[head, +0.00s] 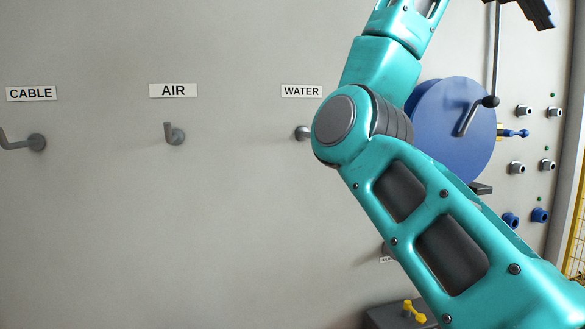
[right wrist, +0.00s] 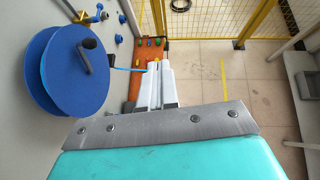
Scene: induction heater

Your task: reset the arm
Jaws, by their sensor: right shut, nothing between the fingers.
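My right arm (head: 430,215) crosses the right half of the head view, bent at the elbow and running up past the top edge. My right gripper (right wrist: 158,68) shows in the right wrist view, its pale fingers close together, shut and empty. It is in the air, to the right of the blue reel (right wrist: 70,72) in that view. A dark part at the top right corner of the head view is cut off, and I cannot tell what it is. My left gripper is in neither view.
The grey wall (head: 90,220) has hooks under CABLE (head: 31,93), AIR (head: 173,90) and WATER (head: 301,91) labels. My arm partly hides the blue reel (head: 455,130). Fittings stand at right. In the wrist view, an orange panel (right wrist: 122,84) and yellow fence (right wrist: 205,20) lie beyond.

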